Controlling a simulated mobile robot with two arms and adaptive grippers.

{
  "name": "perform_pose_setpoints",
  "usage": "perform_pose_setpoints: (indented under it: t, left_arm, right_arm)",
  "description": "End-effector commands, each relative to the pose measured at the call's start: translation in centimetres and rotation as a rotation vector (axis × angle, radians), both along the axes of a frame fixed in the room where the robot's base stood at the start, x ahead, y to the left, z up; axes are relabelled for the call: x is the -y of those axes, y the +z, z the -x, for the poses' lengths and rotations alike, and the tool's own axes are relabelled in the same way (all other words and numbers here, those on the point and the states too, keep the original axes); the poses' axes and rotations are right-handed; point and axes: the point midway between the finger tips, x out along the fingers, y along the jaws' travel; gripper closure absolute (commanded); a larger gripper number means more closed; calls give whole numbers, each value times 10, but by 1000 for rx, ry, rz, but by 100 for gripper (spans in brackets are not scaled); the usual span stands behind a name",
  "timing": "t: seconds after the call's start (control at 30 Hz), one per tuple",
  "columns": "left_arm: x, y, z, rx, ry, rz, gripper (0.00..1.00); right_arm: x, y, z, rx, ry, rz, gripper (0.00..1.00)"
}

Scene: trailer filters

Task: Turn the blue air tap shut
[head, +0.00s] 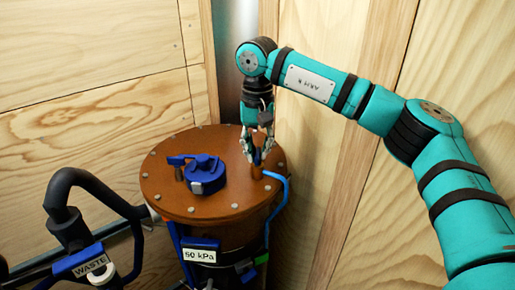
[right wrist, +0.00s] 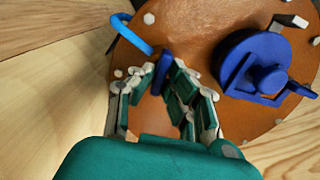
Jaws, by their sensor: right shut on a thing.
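The blue air tap (head: 257,157) is a small blue lever near the right edge of the brown round lid, beside a blue tube. In the right wrist view the blue tap lever (right wrist: 163,70) stands between the fingertips. My right gripper (head: 256,160) reaches down from above and is shut on the lever; its fingers hide part of the tap. The gripper also shows in the right wrist view (right wrist: 160,80). My left gripper is not in view.
A large blue cap with a lever (head: 207,177) sits on the brown lid (head: 215,145). A blue tube (head: 279,190) curves off the lid's right edge. A dark pipe (head: 80,195) and a WASTE label (head: 90,262) are at left. A 50 kPa label (head: 200,255) is below. Wooden walls stand close behind.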

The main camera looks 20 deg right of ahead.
Motion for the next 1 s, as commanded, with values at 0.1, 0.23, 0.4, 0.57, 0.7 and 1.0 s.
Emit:
perform_pose_setpoints:
  t: [0.1,0.23,0.4,0.57,0.7,1.0]
  left_arm:
    - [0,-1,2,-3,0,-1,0]
    - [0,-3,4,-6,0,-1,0]
    - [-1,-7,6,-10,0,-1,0]
    - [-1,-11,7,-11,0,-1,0]
    - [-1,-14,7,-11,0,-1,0]
    - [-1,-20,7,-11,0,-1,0]
  right_arm:
    - [0,0,0,2,-28,1,100]
    - [0,-1,-1,2,-86,1,100]
    - [1,-1,-1,3,-210,0,100]
    - [1,-1,0,2,-358,0,100]
    - [1,-1,0,2,-491,0,100]
    - [2,0,1,2,-776,0,100]
